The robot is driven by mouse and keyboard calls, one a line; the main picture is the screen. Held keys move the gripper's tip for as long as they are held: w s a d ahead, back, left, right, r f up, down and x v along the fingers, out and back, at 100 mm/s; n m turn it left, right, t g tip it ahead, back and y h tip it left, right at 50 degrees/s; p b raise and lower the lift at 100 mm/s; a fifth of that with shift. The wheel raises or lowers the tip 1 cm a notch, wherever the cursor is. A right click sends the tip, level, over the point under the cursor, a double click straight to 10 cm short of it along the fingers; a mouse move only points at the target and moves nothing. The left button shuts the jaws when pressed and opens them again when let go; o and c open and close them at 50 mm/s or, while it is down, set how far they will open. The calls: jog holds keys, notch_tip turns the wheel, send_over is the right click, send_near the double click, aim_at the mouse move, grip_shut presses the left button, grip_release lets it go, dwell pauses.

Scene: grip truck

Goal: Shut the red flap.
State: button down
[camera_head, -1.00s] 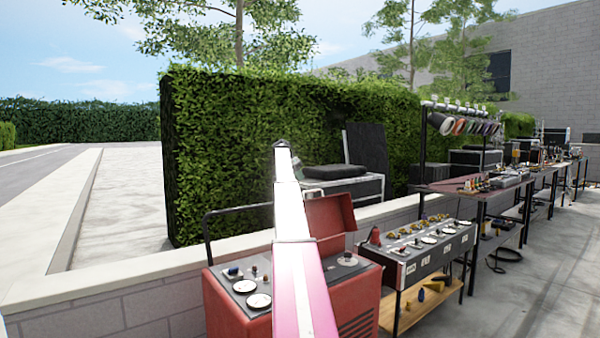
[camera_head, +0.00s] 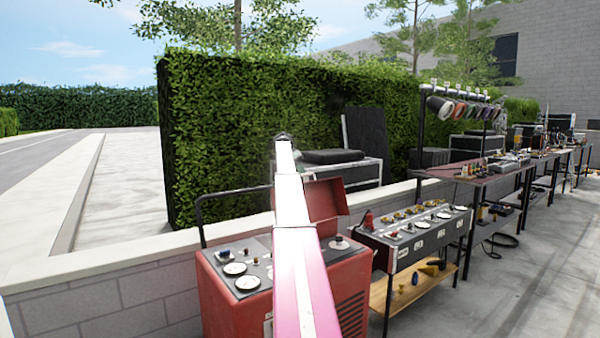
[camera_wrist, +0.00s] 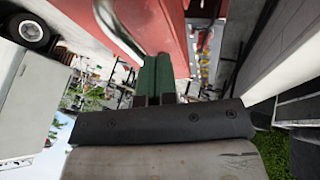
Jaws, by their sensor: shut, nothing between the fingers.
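The red flap (camera_head: 325,197) stands raised at the back of a red cabinet (camera_head: 345,285) in the head view. The cabinet's top carries dials and knobs. My arm stretches away across the middle of the head view and hides part of the flap and the cabinet top. My gripper (camera_wrist: 157,62) shows in the wrist view as two green fingers shut together with nothing between them. A red surface (camera_wrist: 160,22) and a curved metal bar (camera_wrist: 120,30) are close beyond the fingertips; I cannot tell whether they touch.
A dark rail (camera_head: 232,191) rises at the cabinet's left. A console table (camera_head: 425,235) with knobs stands close on the right, with more benches beyond. A low block wall (camera_head: 110,285) and a hedge (camera_head: 255,120) are behind. Paved floor at the right is open.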

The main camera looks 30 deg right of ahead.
jog(key=s+d+f+m+t, duration=0.15)
jog(key=s+t, duration=0.25)
jog(key=s, duration=0.5)
jog(key=s+f+t+y, duration=0.1)
jog(key=s+f+t, duration=0.2)
jog(key=s, duration=0.6)
jog(key=s+f+m+t, duration=0.15)
jog(key=s+t, duration=0.25)
jog(key=s, duration=0.5)
jog(key=s+f+t, duration=0.2)
jog(key=s+f, duration=0.2)
jog(key=f, duration=0.7)
jog(key=s+d+f+t, duration=0.1)
jog(key=s+f+t, duration=0.1)
jog(key=f, duration=0.9)
jog(key=shift+s, duration=0.9)
jog(key=shift+w+d+f, duration=0.1)
